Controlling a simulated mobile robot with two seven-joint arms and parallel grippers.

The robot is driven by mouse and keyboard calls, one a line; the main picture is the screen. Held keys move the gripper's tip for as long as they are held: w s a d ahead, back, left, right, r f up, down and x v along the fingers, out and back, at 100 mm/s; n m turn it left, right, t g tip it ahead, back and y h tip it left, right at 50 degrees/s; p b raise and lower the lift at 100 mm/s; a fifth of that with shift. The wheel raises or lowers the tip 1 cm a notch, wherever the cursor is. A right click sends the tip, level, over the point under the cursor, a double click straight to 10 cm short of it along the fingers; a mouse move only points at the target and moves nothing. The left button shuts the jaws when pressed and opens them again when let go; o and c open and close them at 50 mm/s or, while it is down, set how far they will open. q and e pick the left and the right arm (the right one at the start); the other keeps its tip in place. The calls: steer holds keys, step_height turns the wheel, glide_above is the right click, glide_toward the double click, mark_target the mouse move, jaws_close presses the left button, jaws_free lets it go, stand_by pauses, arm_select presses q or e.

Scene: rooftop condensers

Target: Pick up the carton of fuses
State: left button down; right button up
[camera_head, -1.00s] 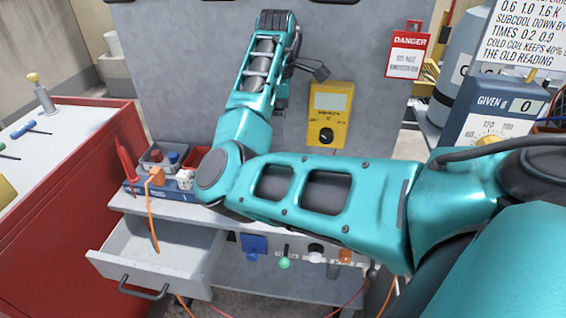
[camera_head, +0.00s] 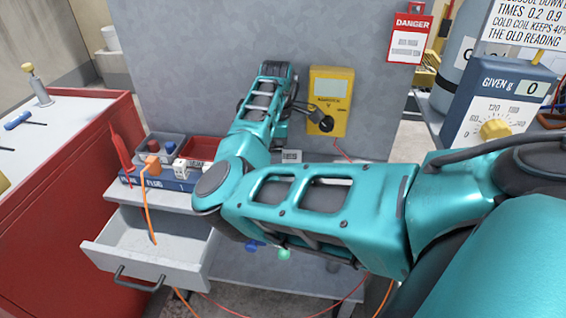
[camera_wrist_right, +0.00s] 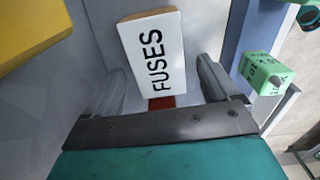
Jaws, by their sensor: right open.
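The carton of fuses (camera_wrist_right: 153,55) shows in the right wrist view as a white box face lettered FUSES with a brownish side edge. My right gripper (camera_wrist_right: 160,82) is open, with one finger to each side of the carton's lower part. I cannot tell whether the fingers touch it. In the head view my right arm reaches in from the right and bends up toward the grey back panel; its fingers are hidden there. My left gripper is not in view.
A yellow meter (camera_head: 331,92) hangs on the panel beside my wrist. Left of the arm are small trays (camera_head: 208,148), a red-handled tool and an orange cable above an open drawer (camera_head: 150,250). A green block (camera_wrist_right: 266,72) sits right of my gripper.

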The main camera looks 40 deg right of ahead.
steer(key=shift+f, duration=0.1)
steer(key=shift+c, duration=0.2)
steer(key=c, duration=1.1)
steer(key=shift+c, duration=0.2)
